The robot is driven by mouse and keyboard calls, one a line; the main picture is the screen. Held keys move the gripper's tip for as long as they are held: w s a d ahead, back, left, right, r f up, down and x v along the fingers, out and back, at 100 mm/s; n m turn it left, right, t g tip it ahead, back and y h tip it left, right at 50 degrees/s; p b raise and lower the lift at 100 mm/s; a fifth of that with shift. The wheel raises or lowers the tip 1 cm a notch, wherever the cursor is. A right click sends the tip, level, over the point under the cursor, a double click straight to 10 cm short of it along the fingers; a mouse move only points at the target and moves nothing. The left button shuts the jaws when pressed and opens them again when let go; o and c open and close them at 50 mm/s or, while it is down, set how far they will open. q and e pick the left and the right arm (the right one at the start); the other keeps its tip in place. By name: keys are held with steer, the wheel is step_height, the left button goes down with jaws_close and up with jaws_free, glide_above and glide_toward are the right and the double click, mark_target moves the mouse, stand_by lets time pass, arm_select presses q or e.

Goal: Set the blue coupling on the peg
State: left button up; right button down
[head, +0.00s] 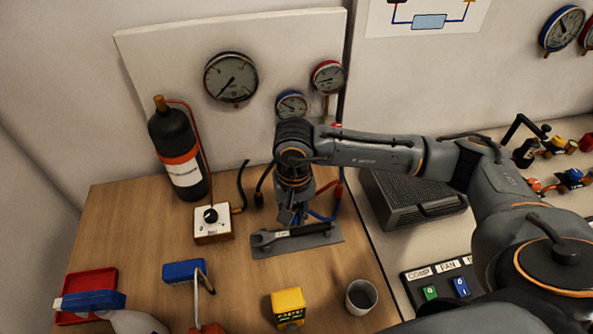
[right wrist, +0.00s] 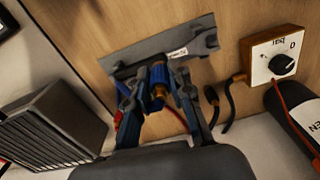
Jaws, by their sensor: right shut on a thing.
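My right gripper (head: 291,216) reaches down over the grey mat (head: 325,240) at the middle of the wooden bench. In the right wrist view its two fingers (right wrist: 160,90) are shut on the blue coupling (right wrist: 158,74), which has a brass-coloured end. In the head view the coupling is mostly hidden by the gripper. A wrench (head: 283,234) lies on the mat, just below the fingers in the head view. I cannot make out the peg for certain in either view. My left gripper is not in view.
A white-faced control box (head: 213,224) and a black cylinder (head: 177,150) stand to the left. Black, red and blue hoses hang near the gripper. A grey ribbed unit (head: 410,198) stands right. A yellow box (head: 288,307) and a cup (head: 361,297) stand in front.

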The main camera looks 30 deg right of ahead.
steer(key=w+d+m+p, duration=0.1)
steer(key=w+d+m, duration=0.1)
steer(key=m, duration=0.7)
steer(key=w+d+f+m+p, duration=0.1)
steer(key=w+m, duration=0.4)
steer(key=m, duration=0.5)
steer(key=w+d+f+m+p, duration=0.1)
steer(key=w+d+m, duration=0.3)
steer(key=m, duration=0.6)
steer(key=shift+w+f, duration=0.1)
steer(key=shift+f+b, duration=0.15)
steer(key=shift+b, duration=0.15)
steer(key=shift+f+b, duration=2)
steer(key=shift+f, duration=0.45)
